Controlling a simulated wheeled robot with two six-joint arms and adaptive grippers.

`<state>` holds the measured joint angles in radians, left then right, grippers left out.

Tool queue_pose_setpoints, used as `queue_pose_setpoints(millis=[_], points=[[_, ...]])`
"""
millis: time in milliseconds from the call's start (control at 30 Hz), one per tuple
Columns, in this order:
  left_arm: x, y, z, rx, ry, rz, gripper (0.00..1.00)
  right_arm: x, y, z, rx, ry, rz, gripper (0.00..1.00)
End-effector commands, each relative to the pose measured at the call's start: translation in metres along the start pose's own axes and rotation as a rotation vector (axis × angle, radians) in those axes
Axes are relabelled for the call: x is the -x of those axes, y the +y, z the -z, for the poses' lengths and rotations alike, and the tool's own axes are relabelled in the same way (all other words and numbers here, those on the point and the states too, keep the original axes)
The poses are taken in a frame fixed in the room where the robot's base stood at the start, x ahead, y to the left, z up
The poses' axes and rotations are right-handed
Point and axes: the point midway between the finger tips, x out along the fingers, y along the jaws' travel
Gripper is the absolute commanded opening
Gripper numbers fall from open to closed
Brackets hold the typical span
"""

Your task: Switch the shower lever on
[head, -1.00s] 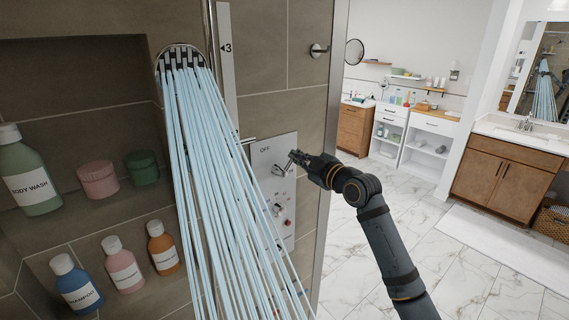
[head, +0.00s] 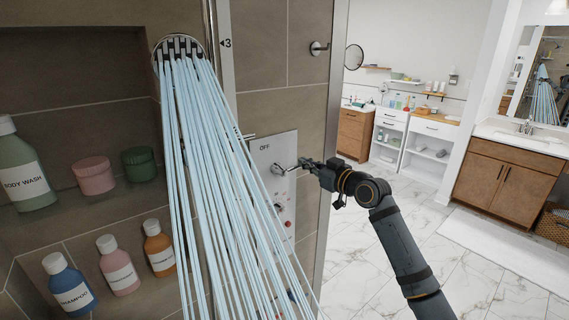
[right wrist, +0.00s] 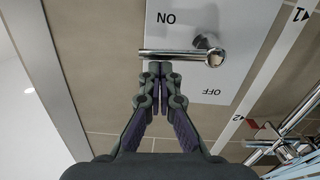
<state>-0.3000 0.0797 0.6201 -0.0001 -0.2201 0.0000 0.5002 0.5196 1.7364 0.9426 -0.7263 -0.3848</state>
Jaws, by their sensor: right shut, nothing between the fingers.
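The shower lever (head: 284,171) is a chrome bar on a pale control panel (head: 263,156), pointing right and slightly up in the head view. The panel's OFF label (head: 265,149) is above it. In the right wrist view the lever (right wrist: 180,54) lies across the picture, with the ON label (right wrist: 166,18) above and OFF (right wrist: 211,92) below. My right gripper (head: 304,163) is shut and empty, its tips (right wrist: 160,68) at the bar's free part; I cannot tell whether they touch. Water streams (head: 215,180) run from the shower head (head: 180,48). My left gripper is not in view.
A niche and shelf on the left hold several bottles, such as the body wash (head: 27,175), and two jars. A vertical rail (head: 225,60) stands beside the panel. The bathroom floor (head: 350,260) is open on the right.

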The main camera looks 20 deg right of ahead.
Motion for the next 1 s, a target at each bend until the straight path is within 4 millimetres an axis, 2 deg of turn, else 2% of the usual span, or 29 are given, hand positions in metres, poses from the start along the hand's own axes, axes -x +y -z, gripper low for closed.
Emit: queue_pose_setpoints(millis=[767, 867, 1000], points=[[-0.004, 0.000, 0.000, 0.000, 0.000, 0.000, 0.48, 0.000, 0.001, -0.004, 0.003, 0.000, 0.000, 0.00], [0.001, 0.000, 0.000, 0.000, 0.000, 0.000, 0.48, 0.000, 0.002, 0.003, 0.004, 0.000, -0.001, 0.00], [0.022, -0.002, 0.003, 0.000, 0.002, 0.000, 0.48, 0.001, 0.005, 0.029, 0.003, 0.001, -0.005, 0.00]])
